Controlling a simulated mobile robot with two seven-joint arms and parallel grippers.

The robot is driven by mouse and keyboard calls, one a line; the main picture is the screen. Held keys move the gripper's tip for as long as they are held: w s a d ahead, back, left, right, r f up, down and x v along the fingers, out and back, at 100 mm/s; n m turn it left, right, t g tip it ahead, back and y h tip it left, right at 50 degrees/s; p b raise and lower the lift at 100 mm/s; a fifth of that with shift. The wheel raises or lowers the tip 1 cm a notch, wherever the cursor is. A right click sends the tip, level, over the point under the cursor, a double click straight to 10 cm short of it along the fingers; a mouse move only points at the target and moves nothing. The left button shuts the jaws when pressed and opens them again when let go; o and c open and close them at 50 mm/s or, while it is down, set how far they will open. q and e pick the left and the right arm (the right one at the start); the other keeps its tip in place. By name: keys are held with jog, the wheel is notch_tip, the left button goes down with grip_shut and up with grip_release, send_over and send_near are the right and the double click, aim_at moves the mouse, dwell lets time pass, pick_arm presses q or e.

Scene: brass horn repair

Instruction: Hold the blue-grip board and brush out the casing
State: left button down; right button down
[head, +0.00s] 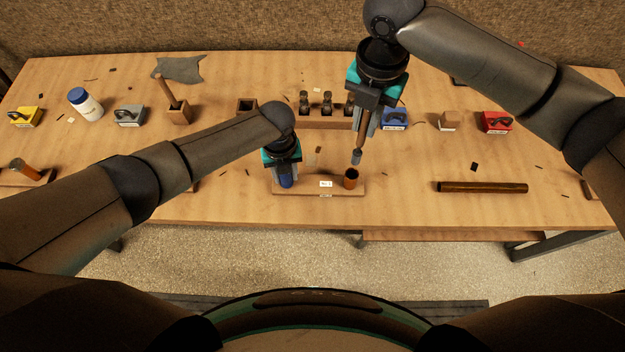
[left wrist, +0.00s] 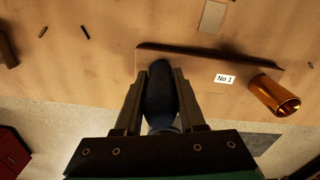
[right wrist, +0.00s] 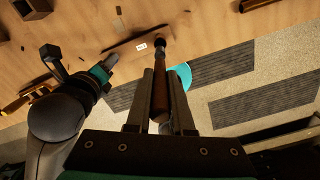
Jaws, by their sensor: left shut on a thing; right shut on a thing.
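A wooden board (head: 305,190) with a "No 1" label lies near the table's front edge. Its blue grip (left wrist: 160,92) is at the left end, and the copper-coloured casing (head: 351,179) stands open-topped at the right end. My left gripper (head: 287,182) is shut on the blue grip. My right gripper (head: 364,120) is shut on the wooden handle of a brush (head: 361,138). The brush points down, its dark head (head: 356,157) just above and slightly right of the casing's mouth, apparently apart from it.
Behind the board is a wooden rack (head: 318,122) with several dark pieces. A dark brown rod (head: 482,187) lies to the right. A blue box (head: 396,119), a red box (head: 497,122) and a wooden block (head: 449,121) stand at the back right. Small dark scraps are scattered about.

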pick_arm(q)
jog(key=shift+c, duration=2.1)
grip_release()
jog(key=shift+r, duration=0.1)
notch_tip(320, 180, up, 12)
jog(key=shift+f, duration=0.1)
